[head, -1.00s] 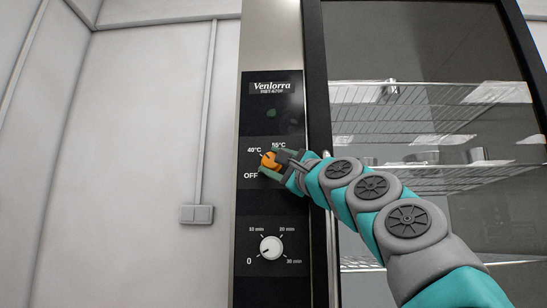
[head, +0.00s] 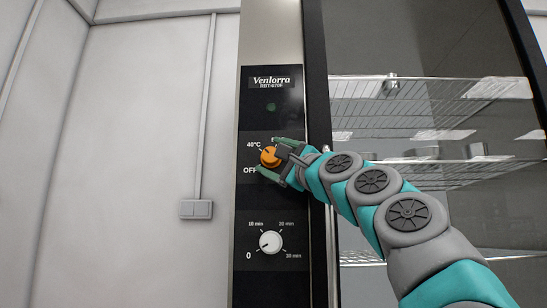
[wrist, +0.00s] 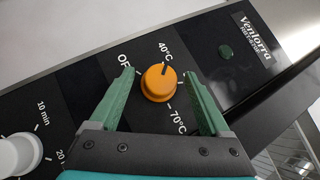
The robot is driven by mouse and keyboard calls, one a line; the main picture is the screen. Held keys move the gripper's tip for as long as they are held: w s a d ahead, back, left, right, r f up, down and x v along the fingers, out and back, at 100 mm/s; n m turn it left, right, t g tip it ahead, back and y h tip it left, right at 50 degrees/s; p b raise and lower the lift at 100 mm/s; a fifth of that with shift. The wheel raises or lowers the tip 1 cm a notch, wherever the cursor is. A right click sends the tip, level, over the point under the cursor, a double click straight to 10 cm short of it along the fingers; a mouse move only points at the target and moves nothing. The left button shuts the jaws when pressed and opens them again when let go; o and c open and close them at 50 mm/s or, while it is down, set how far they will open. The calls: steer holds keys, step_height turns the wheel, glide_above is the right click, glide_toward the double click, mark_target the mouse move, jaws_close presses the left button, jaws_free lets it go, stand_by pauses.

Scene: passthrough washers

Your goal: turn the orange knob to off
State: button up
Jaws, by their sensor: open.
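The orange knob (head: 270,157) sits on the black control panel, between the OFF and 40°C labels on its left and my gripper on its right. In the wrist view the knob (wrist: 158,86) shows a dark pointer line aimed at the 40°C mark. My gripper (head: 267,154) is open at the knob. In the wrist view its green fingers (wrist: 159,73) stand on either side of the knob, with a visible gap on each side. The left finger is close to the OFF label and partly covers it. In the head view the upper finger hides the 55°C label.
A white timer knob (head: 270,242) is lower on the same panel, pointing near 0. A small green lamp (head: 271,107) is above. A glass door (head: 430,40) with wire racks is to the right. A wall switch (head: 196,209) is at left.

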steer(key=b+v, duration=0.1)
steer(key=v, duration=0.6)
steer(key=shift+s+d+f+b, duration=0.15)
steer(key=shift+s+d+b, duration=0.1)
steer(key=shift+b, duration=0.1)
steer(key=shift+a, duration=0.1)
